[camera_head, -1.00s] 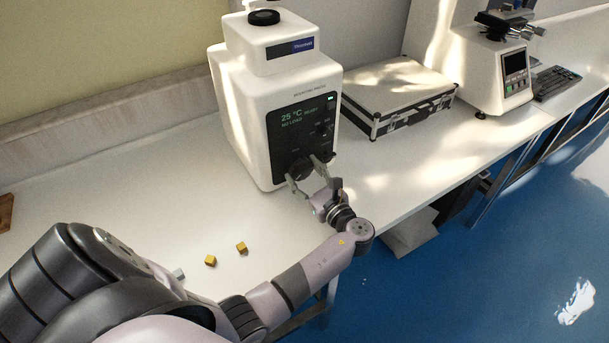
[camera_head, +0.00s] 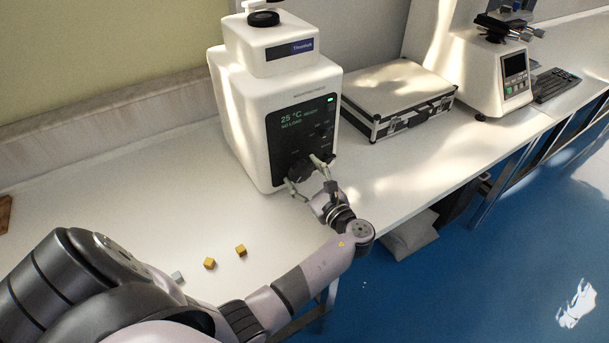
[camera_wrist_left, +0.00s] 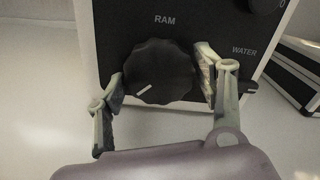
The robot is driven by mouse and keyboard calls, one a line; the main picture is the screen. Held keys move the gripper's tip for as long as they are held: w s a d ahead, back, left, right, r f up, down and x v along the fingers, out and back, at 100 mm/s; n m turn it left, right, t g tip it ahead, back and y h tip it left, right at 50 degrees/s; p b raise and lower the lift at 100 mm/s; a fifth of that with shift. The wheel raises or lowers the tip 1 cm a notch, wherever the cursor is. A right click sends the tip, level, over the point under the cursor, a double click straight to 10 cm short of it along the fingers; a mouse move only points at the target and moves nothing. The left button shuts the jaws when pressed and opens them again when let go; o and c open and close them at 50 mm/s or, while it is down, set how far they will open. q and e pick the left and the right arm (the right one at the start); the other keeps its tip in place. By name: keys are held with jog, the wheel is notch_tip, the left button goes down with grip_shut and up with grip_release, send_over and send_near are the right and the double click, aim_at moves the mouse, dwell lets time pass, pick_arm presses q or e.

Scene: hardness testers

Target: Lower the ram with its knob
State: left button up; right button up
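The white mounting press (camera_head: 240,120) stands on the bench with a dark front panel (camera_head: 290,125). Its screen shows 25 °C. In the left wrist view the black ram knob (camera_wrist_left: 160,72) sits under the label RAM, its white mark pointing to the lower left. My left gripper (camera_head: 308,174) is at the lower panel. In the wrist view its fingers (camera_wrist_left: 161,82) lie against both sides of the knob, the left finger lower than the right. The ram itself is not visible. My right gripper is out of view.
A silver case (camera_head: 398,95) stands right of the press, with a hardness tester (camera_head: 490,75) beyond it. Two small yellow cubes (camera_head: 209,263) (camera_head: 241,250) and a grey cube (camera_head: 178,277) lie on the bench near my arm. The bench left of the press is mostly clear.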

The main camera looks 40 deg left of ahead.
pick_arm(q)
jog(key=shift+o, duration=1.1)
jog(key=shift+d+f, duration=0.1)
jog(key=shift+d, duration=0.1)
jog(key=v, duration=1.1)
jog(key=shift+s+d, duration=0.2)
jog(key=shift+d, duration=0.1)
